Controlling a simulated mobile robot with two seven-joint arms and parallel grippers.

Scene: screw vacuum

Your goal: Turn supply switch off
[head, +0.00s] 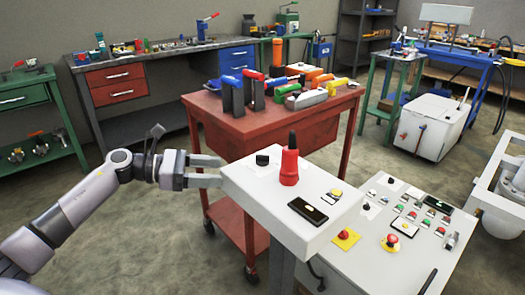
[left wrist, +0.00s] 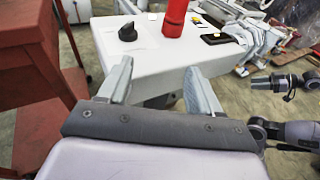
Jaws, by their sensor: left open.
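A black display (head: 308,210) and a yellow button lie on the same box. A lower panel with several buttons and a red emergency stop (head: 392,240) adjoins it. A red tool cart (head: 265,118) stands close behind my left gripper. Free floor lies to the left.

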